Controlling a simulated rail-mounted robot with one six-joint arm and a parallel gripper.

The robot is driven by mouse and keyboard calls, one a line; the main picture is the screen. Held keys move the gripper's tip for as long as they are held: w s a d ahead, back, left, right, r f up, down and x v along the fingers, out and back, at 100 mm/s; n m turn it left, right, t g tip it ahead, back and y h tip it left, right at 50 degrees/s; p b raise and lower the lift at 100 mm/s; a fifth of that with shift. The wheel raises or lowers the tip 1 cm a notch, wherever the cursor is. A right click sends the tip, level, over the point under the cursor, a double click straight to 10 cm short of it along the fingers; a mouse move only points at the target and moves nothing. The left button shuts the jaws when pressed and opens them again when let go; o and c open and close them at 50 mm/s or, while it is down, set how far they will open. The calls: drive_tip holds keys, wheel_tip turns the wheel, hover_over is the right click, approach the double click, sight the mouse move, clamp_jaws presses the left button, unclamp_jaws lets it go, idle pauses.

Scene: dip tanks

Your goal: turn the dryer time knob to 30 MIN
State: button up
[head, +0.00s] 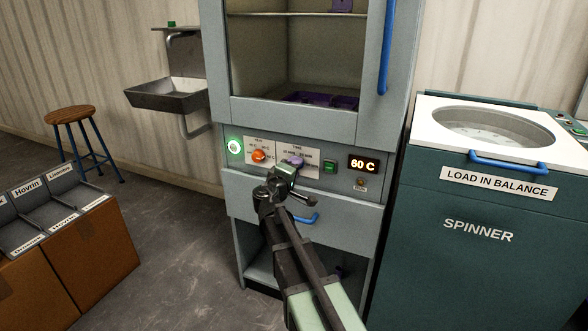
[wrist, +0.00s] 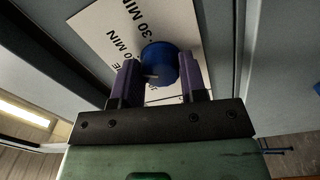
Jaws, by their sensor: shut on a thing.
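The dryer (head: 340,128) is a tall grey cabinet with a control panel below its window. In the wrist view the dryer time knob (wrist: 160,60) is round and blue, on a white label plate (wrist: 105,22). A "30 MIN" mark (wrist: 132,14) shows beyond the knob; other minute marks are partly hidden. My gripper (wrist: 158,78) has its purple fingers on either side of the knob and is shut on it. A small pale mark shows on the knob's near side; which setting it points to I cannot tell. In the head view my gripper (head: 294,164) covers most of the knob.
An orange knob (head: 259,156) and a lit green button (head: 235,146) lie left of my gripper. A green switch (head: 330,166) and a "60 C" display (head: 363,164) lie right. A drawer with a blue handle (head: 303,218) is below. The spinner (head: 480,220) stands at the right.

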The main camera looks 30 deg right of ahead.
drive_tip(key=m, duration=1.2)
drive_tip(key=shift+w+a+f+m+g, duration=0.1)
drive_tip(key=shift+m+g, duration=0.2)
idle(0.3)
drive_tip(key=o, duration=0.9)
drive_tip(key=shift+o, duration=0.2)
drive_tip(key=v, duration=1)
drive_tip(key=shift+s+a, duration=0.3)
